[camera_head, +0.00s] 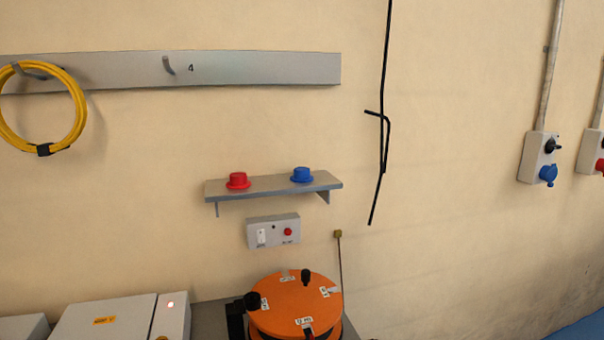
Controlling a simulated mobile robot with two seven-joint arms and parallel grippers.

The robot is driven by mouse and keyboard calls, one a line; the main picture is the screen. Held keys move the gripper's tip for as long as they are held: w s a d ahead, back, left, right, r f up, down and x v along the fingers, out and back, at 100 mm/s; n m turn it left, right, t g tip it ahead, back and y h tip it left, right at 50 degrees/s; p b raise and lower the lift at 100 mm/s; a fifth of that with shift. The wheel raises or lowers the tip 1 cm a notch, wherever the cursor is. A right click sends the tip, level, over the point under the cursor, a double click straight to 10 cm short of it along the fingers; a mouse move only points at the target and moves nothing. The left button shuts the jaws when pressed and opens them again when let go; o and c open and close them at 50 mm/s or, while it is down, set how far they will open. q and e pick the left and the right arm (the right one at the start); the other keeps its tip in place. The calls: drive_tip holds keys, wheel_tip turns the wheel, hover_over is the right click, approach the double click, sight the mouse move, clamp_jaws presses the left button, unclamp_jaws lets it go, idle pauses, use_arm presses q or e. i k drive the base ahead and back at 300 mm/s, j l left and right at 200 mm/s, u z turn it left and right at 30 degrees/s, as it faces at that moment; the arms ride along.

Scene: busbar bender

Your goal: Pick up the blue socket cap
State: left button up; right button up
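The blue socket cap (302,175) sits upright on the right part of a small grey wall shelf (270,186). A red cap (238,181) of similar shape sits on the same shelf, to its left, with a gap between them. Neither of my grippers is in the head view, so their state does not show.
Below the shelf is a wall switch box (273,231). Under it stands an orange round machine (297,305) with black knobs. A thin black bent rod or cable (385,100) runs right of the shelf. A yellow cable coil (80,115) hangs at left. Blue (548,175) and red sockets are far right.

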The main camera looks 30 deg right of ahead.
sight(301, 175)
drive_tip(key=l+u, duration=0.1)
drive_tip(key=l, duration=0.35)
drive_tip(key=k+l+u, duration=0.1)
drive_tip(key=l, duration=0.35)
drive_tip(key=k+l, duration=0.1)
drive_tip(key=l, duration=0.35)
drive_tip(key=k+l, duration=0.1)
drive_tip(key=l, duration=0.4)
drive_tip(key=k+l, duration=0.1)
drive_tip(key=l, duration=0.35)
drive_tip(key=k+l, duration=0.1)
drive_tip(key=l, duration=0.4)
drive_tip(key=u, duration=0.05)
